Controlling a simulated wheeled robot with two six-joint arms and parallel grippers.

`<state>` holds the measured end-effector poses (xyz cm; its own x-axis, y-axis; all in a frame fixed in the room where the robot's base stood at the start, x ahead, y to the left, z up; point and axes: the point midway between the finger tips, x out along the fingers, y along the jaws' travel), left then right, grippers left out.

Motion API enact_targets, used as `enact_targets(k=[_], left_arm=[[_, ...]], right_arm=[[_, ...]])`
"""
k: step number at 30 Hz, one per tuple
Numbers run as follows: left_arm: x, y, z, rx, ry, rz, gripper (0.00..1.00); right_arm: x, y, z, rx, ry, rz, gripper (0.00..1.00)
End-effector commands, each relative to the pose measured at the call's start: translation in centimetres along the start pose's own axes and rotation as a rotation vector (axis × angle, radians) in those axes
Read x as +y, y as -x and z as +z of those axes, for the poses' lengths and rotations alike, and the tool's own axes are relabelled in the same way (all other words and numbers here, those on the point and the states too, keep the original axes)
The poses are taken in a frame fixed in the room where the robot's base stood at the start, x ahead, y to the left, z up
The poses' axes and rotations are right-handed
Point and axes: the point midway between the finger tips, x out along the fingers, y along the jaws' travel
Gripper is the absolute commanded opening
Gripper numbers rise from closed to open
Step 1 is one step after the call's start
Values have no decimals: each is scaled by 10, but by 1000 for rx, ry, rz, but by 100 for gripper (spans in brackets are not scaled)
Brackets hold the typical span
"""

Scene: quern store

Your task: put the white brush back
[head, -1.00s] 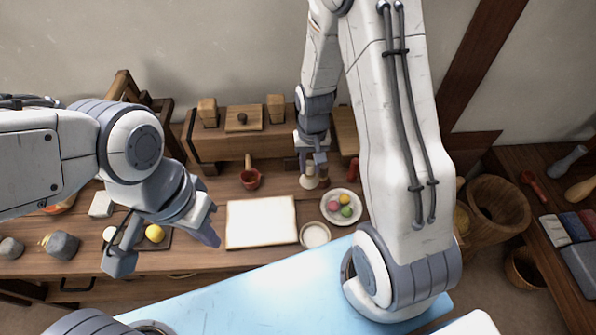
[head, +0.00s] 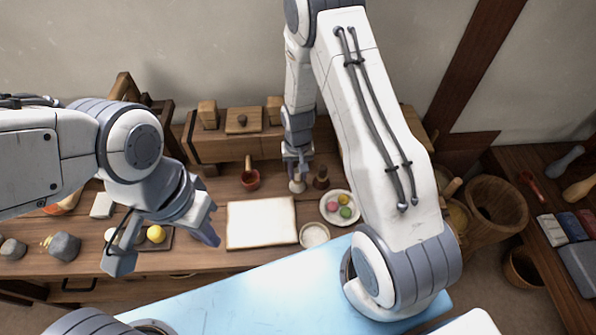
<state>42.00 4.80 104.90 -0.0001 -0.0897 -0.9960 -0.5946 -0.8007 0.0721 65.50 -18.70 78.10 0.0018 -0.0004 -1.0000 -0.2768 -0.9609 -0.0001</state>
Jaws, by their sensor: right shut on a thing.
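The white brush (head: 297,186) shows as a small pale shape right below my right gripper (head: 297,165), at the back of the wooden table. My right gripper points down and is shut on it; the fingers hide its upper part. I cannot tell whether the brush touches the table. A dark brown brush-like piece (head: 321,179) stands just to its right. My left gripper (head: 163,246) is open, its fingers wide apart over the table's front left.
A white board (head: 261,222) lies mid-table, with a red-brown ladle (head: 250,178) behind it. A plate of colored balls (head: 339,207) and a small white bowl (head: 314,235) are to the right. A shelf with wooden blocks (head: 243,120) stands behind.

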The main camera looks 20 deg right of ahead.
Motion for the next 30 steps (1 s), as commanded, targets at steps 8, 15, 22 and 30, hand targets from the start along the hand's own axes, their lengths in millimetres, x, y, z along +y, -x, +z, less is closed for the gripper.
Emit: enact_targets(k=[8,15,22,30], left_arm=[[0,-1,0,0,0,0,0],[0,4,0,0,0,0,0],[0,-3,0,0,0,0,0],[0,-7,0,0,0,0,0]], right_arm=[[0,-1,0,0,0,0,62],[0,5,0,0,0,0,62],[-1,40,-2,6,0,-2,62],[0,96,-1,5,0,-1,62]])
